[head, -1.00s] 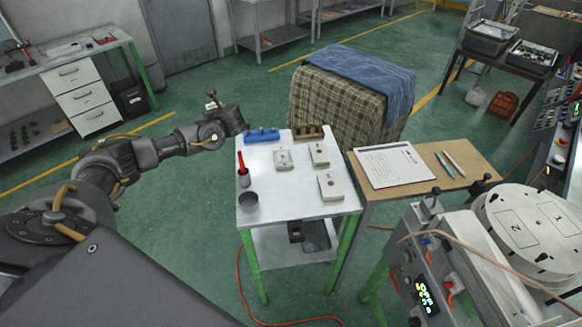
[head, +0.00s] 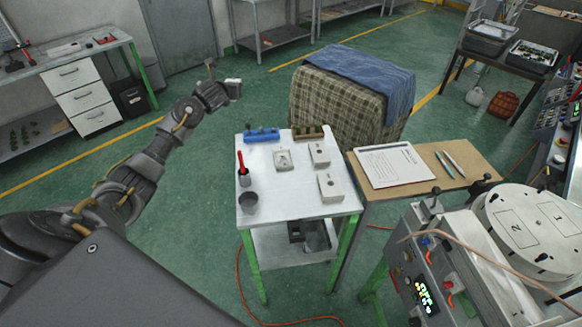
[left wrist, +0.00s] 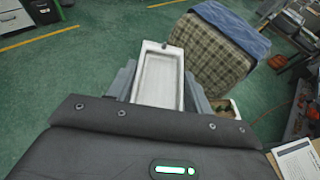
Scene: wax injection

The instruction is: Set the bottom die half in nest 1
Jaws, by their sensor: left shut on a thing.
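My left gripper (head: 225,91) is raised beyond the back left of the white table. It is shut on a pale die half (head: 233,88). In the left wrist view the die half (left wrist: 160,80) lies between the fingers, with a long rectangular recess facing the camera. The round plate (head: 532,232) at the right carries two rectangular outlines marked 1 (head: 546,213) and 2 (head: 512,226); no die half shows on them. My right gripper is out of view.
The white table (head: 285,205) holds several pale blocks (head: 331,187), a blue rack (head: 261,135), a brown rack (head: 309,132), a red-handled tool (head: 241,163) and a grey cup (head: 248,203). A wooden side table (head: 455,195) with papers and pens stands between it and the machine (head: 440,250).

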